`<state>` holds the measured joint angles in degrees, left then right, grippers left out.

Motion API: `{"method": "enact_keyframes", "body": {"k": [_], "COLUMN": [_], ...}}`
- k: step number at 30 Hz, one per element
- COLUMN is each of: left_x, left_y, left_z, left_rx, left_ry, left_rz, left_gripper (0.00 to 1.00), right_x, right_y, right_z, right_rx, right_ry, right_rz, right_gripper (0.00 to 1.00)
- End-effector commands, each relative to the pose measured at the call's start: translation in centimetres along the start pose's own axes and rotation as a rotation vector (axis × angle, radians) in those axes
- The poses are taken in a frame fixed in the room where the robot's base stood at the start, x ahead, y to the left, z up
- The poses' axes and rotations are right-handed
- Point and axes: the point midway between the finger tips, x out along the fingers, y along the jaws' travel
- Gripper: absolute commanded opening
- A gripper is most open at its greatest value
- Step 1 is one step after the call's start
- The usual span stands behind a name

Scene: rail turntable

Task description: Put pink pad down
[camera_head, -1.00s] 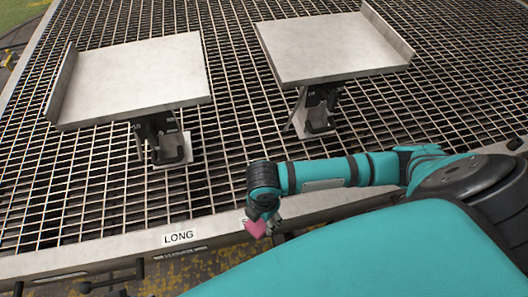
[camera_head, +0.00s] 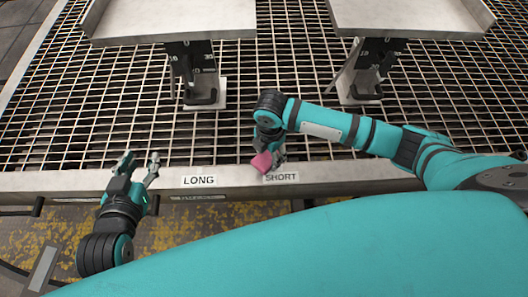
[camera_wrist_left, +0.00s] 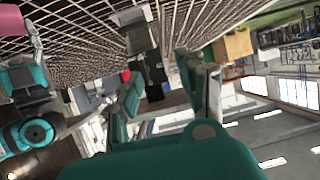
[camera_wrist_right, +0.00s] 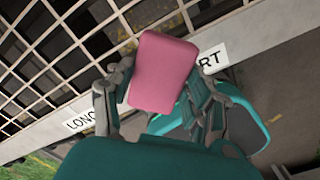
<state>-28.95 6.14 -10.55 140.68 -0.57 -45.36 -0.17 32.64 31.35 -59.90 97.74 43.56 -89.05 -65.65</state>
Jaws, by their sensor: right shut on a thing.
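The pink pad (camera_wrist_right: 163,72) is held between the fingers of my right gripper (camera_wrist_right: 155,95), which is shut on it. In the head view the pad (camera_head: 262,162) shows below the right wrist, over the edge strip beside the SHORT label (camera_head: 281,177). The pad also shows at the upper left corner of the left wrist view (camera_wrist_left: 10,20). My left gripper (camera_head: 140,165) is open and empty at the front edge, left of the LONG label (camera_head: 199,181). Whether the pad touches the edge strip cannot be told.
The metal grating (camera_head: 100,115) spreads behind the pale edge strip (camera_head: 345,178). Two grey plates, left (camera_head: 170,18) and right (camera_head: 400,15), stand on brackets (camera_head: 195,75) farther back. The edge strip right of SHORT is clear.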

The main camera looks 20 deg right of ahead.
Motion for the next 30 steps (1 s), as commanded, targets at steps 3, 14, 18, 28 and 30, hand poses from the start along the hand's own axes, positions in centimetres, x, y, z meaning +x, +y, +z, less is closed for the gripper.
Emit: {"method": "enact_keyframes", "body": {"k": [3,14,18,28,30], "left_x": [0.4,0.0,-1.0,-3.1,-3.1], "left_y": [0.3,0.9,1.3,1.8,1.8], "left_z": [-2.3,-6.2,-9.2,-12.5,-12.5], "left_rx": [0.0,-0.003,-0.006,-0.012,-0.012], "left_ry": [0.132,0.353,0.535,0.746,0.746], "left_rz": [0.008,0.021,0.032,0.044,0.044], "left_gripper": [0.4,0.4,0.4,0.4,0.4], "right_x": [0.3,1.1,2.6,3.8,3.8], "right_y": [1.6,3.1,3.0,3.0,3.0], "right_z": [0.6,1.3,1.2,1.2,1.2], "right_rx": [0.001,0.0,0.0,0.0,0.0], "right_ry": [0.0,0.001,0.001,0.0,0.0], "right_rz": [0.002,-0.001,-0.002,0.001,0.001], "right_gripper": [0.28,0.28,0.28,0.28,0.28]}}
